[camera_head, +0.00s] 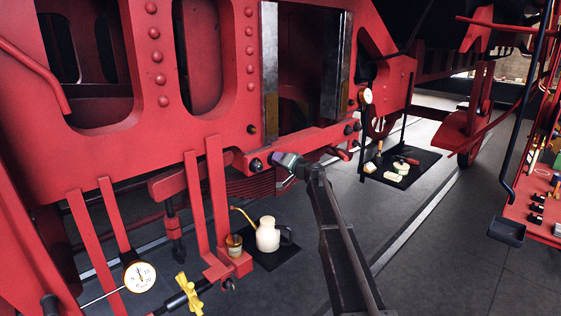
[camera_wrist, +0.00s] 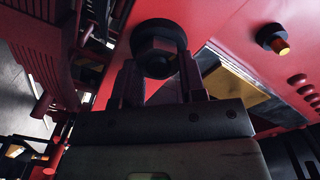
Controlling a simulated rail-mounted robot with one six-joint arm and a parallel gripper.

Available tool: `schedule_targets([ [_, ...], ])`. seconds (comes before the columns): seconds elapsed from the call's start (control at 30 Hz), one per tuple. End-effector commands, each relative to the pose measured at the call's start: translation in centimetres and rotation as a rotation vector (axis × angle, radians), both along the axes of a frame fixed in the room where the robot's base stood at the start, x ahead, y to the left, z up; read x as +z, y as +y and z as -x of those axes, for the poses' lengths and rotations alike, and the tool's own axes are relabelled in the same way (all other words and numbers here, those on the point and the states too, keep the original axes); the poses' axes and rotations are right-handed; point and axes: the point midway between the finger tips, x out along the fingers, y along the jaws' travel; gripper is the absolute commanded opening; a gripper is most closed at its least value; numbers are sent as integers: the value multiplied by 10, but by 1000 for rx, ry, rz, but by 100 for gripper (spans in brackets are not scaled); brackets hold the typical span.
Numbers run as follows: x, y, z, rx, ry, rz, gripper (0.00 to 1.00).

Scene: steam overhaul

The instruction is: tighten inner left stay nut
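In the wrist view, a dark hex nut (camera_wrist: 158,46) sits on a round dark washer against the red frame, with a rounded stud end in front. My gripper's fingers (camera_wrist: 160,80) stand apart on either side of this nut, close to its flats. I cannot tell whether they press on it. In the head view, my gripper (camera_head: 284,161) is at the red stay bar under the frame and hides the nut there. Another dark stay nut (camera_head: 256,165) shows just to its left.
A dial gauge (camera_head: 139,277) is at lower left, another (camera_head: 367,95) at right. A mat (camera_head: 425,157) holds tools. A red tool rack (camera_head: 535,200) stands at far right. The floor between is clear.

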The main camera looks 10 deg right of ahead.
Motion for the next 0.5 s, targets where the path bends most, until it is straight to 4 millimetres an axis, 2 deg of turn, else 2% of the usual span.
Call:
schedule_targets([
  [0.03,0,0,0,0,0,0,27],
  [0.1,0,0,0,0,0,0,16],
  [0.13,0,0,0,0,0,0,14],
  [0.5,-1,0,0,0,34,-50,14],
])
